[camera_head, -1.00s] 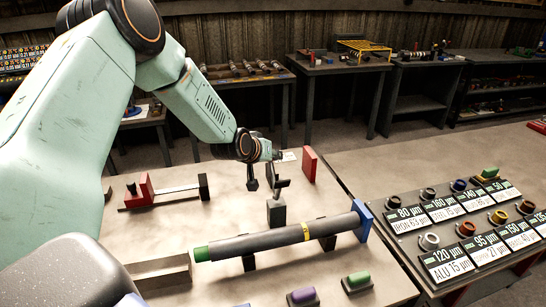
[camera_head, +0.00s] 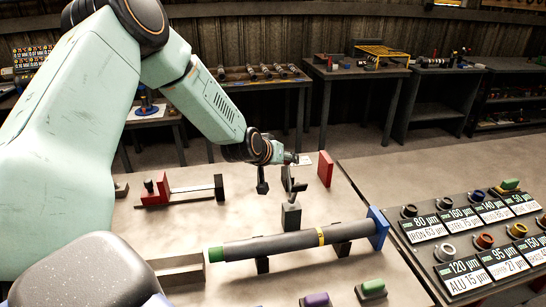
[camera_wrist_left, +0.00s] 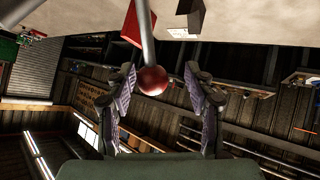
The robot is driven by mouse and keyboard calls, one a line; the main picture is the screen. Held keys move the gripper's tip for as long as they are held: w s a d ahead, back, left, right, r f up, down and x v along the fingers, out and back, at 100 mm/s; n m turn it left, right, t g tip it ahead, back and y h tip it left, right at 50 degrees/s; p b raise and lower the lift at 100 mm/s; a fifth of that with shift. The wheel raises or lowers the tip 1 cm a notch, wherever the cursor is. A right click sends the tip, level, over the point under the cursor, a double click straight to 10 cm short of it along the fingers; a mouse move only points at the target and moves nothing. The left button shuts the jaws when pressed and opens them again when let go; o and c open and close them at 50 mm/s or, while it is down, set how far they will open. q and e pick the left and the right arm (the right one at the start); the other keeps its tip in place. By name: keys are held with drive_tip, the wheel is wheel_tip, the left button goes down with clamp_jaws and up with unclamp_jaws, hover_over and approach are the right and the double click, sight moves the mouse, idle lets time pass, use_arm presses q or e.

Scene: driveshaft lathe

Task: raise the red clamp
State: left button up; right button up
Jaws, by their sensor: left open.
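My left gripper (camera_head: 292,182) reaches down over the bench, beside a red upright plate (camera_head: 325,168). In the left wrist view its two fingers (camera_wrist_left: 165,92) are spread open. A red ball knob (camera_wrist_left: 152,80) on a metal rod (camera_wrist_left: 146,35) shows between the fingers, nearer the left one. No grip on the knob is visible. A red block (camera_wrist_left: 131,28) shows behind the rod. In the head view I cannot make out the knob clearly. A second red piece (camera_head: 163,188) stands on a slide at the bench's left. My right gripper is not in view.
A dark shaft (camera_head: 280,245) with a green end and a blue end plate (camera_head: 378,228) lies across the bench in front. Green (camera_head: 372,289) and purple (camera_head: 316,299) buttons are at the front edge. A panel of labelled knobs (camera_head: 420,250) stands at right.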

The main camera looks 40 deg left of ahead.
use_arm(q)
drive_tip(key=v, duration=1)
drive_tip(key=shift+d, duration=0.15)
